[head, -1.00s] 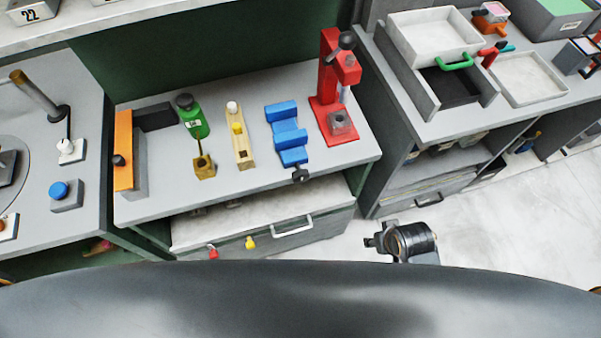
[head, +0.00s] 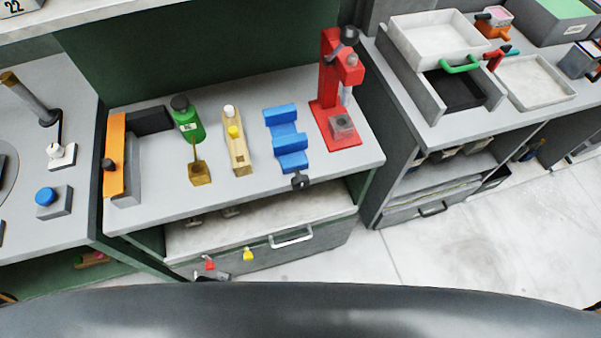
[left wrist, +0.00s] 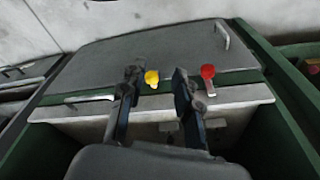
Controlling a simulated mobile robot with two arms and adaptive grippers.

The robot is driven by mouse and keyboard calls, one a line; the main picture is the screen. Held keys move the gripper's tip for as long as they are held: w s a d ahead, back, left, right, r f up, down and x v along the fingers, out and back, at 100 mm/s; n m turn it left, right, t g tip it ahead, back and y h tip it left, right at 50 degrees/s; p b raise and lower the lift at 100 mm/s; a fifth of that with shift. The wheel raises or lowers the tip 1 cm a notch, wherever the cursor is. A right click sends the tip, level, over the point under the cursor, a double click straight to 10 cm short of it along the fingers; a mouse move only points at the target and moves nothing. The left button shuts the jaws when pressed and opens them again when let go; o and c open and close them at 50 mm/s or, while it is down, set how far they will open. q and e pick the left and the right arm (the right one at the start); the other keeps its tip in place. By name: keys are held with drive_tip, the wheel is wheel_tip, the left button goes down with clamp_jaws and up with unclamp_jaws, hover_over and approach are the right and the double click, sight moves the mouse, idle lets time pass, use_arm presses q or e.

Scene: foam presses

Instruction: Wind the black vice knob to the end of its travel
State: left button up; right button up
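The blue vice (head: 286,140) sits on the grey bench, between the wooden block and the red press. Its black knob (head: 300,182) sticks out at the bench's front edge, and no gripper touches it. In the left wrist view my left gripper (left wrist: 155,72) is open, its two dark fingers apart with nothing held. A yellow knob (left wrist: 152,77) shows in the gap between them and a red knob (left wrist: 208,72) to the right. In the head view only a small dark bit of what looks like this gripper shows below the red knob. My right gripper is out of view.
Below the knob is a drawer with a pale handle (head: 291,238). The floor (head: 440,250) to the right is clear.

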use_arm(q)
drive_tip(key=w+d+r+t+h+p, duration=0.1)
drive_tip(key=w+d+r, duration=0.2)
drive_tip(key=r, duration=0.6)
drive_tip(key=w+d+r+m+p, duration=0.15)
drive_tip(key=w+r, duration=0.25)
drive_tip(key=r, duration=0.5)
drive_tip(key=w+d+r+t+h+p, duration=0.1)
drive_tip(key=w+d+r, duration=0.2)
drive_tip(key=r, duration=0.7)
drive_tip(key=w+d+r+m+g+h, duration=0.1)
drive_tip(key=w+d+r+m+g, duration=0.2)
drive_tip(key=d+r, duration=0.45)
drive_tip(key=w+d+r+m+h, duration=0.2)
drive_tip(key=d+r+m, duration=0.25)
drive_tip(key=d, duration=0.55)
drive_tip(key=r+m+g+y, duration=0.1)
drive_tip(key=m+y, duration=0.2)
drive_tip(key=y, duration=0.2)
hover_over(301, 177)
wheel_tip(301, 177, down, 13)
drive_tip(key=p, duration=0.3)
drive_tip(key=shift+a+p, duration=0.1)
drive_tip(key=shift+p, duration=0.3)
drive_tip(key=shift+s, duration=0.1)
clamp_jaws()
